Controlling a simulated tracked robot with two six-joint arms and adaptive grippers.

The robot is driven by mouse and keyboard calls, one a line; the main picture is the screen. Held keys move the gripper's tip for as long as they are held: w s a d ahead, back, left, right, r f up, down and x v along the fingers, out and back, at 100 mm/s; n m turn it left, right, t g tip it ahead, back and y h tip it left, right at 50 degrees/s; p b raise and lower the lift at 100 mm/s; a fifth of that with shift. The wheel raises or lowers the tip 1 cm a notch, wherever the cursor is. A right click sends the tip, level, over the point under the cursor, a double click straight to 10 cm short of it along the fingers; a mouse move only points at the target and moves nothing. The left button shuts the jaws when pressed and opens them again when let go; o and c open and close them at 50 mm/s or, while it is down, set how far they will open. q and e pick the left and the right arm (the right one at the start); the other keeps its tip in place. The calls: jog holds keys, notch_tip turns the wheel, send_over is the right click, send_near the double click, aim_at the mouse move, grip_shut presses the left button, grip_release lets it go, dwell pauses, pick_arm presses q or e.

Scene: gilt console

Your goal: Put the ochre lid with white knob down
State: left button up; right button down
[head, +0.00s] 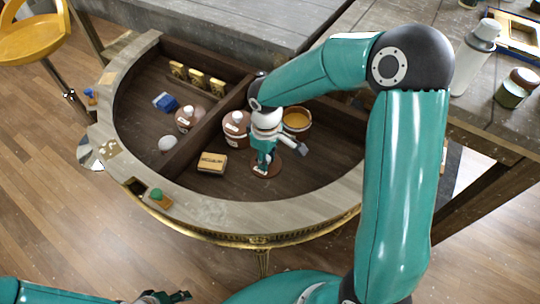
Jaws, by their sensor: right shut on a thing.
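My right gripper (264,162) points down into the right compartment of the half-round console and is shut. Under its fingers shows a round reddish-brown disc (273,170), which looks like the lid; the fingers cover its middle and the white knob cannot be made out clearly. I cannot tell whether the disc touches the compartment floor. An open pot (297,119) with an ochre inside stands just behind and right of the gripper. My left gripper (165,297) is partly in view at the bottom edge, away from the console; its jaws are unclear.
A brown jar with white top (236,130) stands close left of the gripper, with a tan box (212,162) in front. A dark divider (205,140) separates the left compartment, which holds several small things. Bare floor shows at the right compartment's front.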

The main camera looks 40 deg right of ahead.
jog(key=shift+f, duration=0.1)
jog(key=c, duration=0.9)
grip_release()
jog(key=shift+c, duration=0.2)
jog(key=shift+r, duration=0.3)
notch_tip(320, 180, up, 12)
jog(key=p, duration=0.1)
jog(key=shift+f, duration=0.15)
